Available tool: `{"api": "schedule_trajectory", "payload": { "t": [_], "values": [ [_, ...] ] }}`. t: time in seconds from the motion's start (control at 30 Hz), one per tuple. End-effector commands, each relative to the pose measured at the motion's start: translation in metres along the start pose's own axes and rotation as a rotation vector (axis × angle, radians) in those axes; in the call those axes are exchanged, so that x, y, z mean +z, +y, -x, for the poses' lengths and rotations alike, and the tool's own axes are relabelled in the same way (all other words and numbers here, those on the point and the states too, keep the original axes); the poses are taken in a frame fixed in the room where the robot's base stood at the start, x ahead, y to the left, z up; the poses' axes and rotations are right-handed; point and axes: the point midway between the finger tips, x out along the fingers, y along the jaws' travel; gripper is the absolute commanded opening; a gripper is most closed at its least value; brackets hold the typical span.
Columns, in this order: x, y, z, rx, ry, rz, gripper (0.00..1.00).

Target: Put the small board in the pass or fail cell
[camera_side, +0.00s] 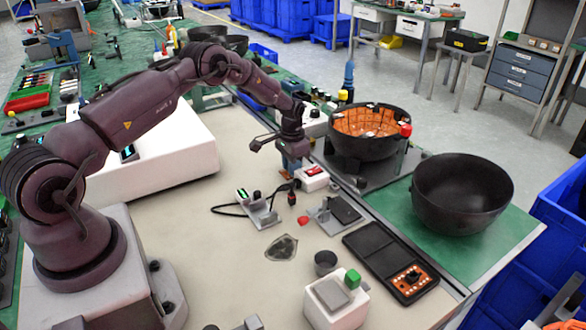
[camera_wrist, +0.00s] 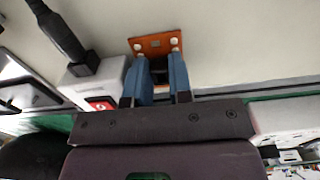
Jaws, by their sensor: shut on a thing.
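My gripper (camera_wrist: 165,62) is shut on the small board (camera_wrist: 157,43), an orange square piece with pale round spots at its corners. The blue fingers grip it near its middle in the wrist view. In the side view my gripper (camera_side: 292,165) points down over the beige bench, just left of a white box with a red switch (camera_side: 311,178); the board is too small to make out clearly there. A black two-part tray (camera_side: 372,240) lies at the front right; its far part looks empty and its near part holds a dark and orange item. I see no pass or fail label.
A black bowl lined with orange boards (camera_side: 366,150) stands behind my gripper, and an empty black bowl (camera_side: 460,190) is right of it. A cabled device (camera_side: 258,207), a grey plate (camera_side: 335,214), a small cup (camera_side: 326,262) and a white box with a green button (camera_side: 335,305) stand around the bench.

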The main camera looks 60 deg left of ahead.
Motion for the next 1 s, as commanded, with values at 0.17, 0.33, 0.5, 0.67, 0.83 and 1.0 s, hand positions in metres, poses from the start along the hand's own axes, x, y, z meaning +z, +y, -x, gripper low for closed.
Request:
{"api": "schedule_trajectory", "payload": {
  "t": [0.17,0.33,0.5,0.67,0.83,1.0],
  "values": [
    [-0.001,0.000,0.009,-0.001,0.002,0.000,0.00],
    [-0.001,-0.001,0.032,-0.002,0.003,0.001,0.00],
    [0.016,0.006,0.053,-0.001,0.000,0.001,0.00],
    [0.041,0.018,0.087,-0.003,0.003,0.001,0.00],
    [0.074,0.032,0.106,-0.001,0.000,0.001,0.00],
    [0.102,0.045,0.119,-0.001,0.001,0.002,0.00]
  ]
}}
